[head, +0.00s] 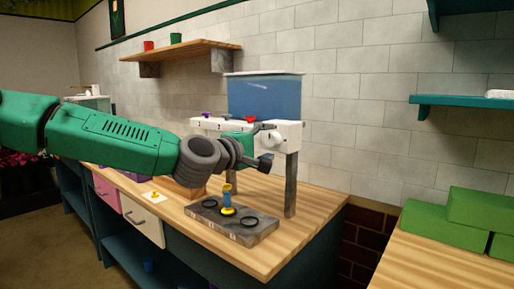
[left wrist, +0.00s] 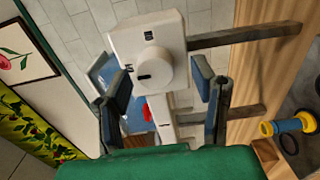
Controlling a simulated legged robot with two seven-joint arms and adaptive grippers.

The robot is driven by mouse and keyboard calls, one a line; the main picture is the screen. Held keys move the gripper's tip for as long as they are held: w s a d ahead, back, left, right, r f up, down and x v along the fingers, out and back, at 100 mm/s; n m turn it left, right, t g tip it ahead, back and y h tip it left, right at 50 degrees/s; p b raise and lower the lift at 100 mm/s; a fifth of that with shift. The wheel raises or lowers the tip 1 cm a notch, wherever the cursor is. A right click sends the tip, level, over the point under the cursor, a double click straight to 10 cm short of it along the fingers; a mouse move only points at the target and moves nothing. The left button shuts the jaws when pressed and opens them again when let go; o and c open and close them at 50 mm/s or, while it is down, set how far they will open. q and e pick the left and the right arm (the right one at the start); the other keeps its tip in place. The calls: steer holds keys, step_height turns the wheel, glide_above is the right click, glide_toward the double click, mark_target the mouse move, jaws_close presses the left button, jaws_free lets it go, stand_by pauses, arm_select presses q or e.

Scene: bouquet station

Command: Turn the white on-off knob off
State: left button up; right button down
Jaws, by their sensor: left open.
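The white knob (head: 276,138) is round and sits on the right end face of a white panel box (head: 291,131) held up on grey posts. In the left wrist view the knob (left wrist: 152,68) fills the space ahead of my gripper, with a small dark mark on its face and a dark square mark above it. My left gripper (head: 258,151) is open in front of the box's right end. In the left wrist view its fingers (left wrist: 163,92) stand to the left and right of the knob; I cannot tell whether they touch it. My right gripper is not in view.
A grey tray (head: 262,236) with dark rings and a blue-and-yellow piece (head: 228,203) stands on the wooden counter below. A blue panel (head: 263,97) rises behind the box. Purple and red knobs (head: 250,119) sit on its top. Green blocks (head: 481,206) lie at right.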

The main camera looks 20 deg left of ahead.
arm_select(q)
steer(key=v, duration=1.1)
steer(key=shift+s, duration=0.25)
steer(key=shift+f, duration=0.1)
steer(key=s+d+f+m+g+y, duration=0.1)
steer(key=s+d+f+m+g, duration=0.2)
steer(key=f, duration=0.9)
steer(key=s+d+f+m+g, duration=0.1)
steer(key=s+f+m+g, duration=0.2)
steer(key=f, duration=0.8)
steer(key=s+d+f+m+g+y, duration=0.1)
steer(key=s+f+g, duration=0.3)
steer(key=f, duration=0.8)
steer(key=s+a+f+m+g+y, duration=0.1)
steer(key=s+a+f+m+g, duration=0.1)
steer(key=s+f, duration=0.3)
steer(key=s+a+f+m+g+y, duration=0.1)
steer(key=s+f, duration=0.5)
steer(key=s, duration=0.6)
steer(key=s+a+f+m+g+y, duration=0.2)
steer(key=s+a+f+m+g, duration=0.1)
steer(key=s+a+f, duration=0.3)
steer(key=s+m, duration=0.1)
steer(key=s, duration=0.1)
steer(key=shift+s+m, duration=0.4)
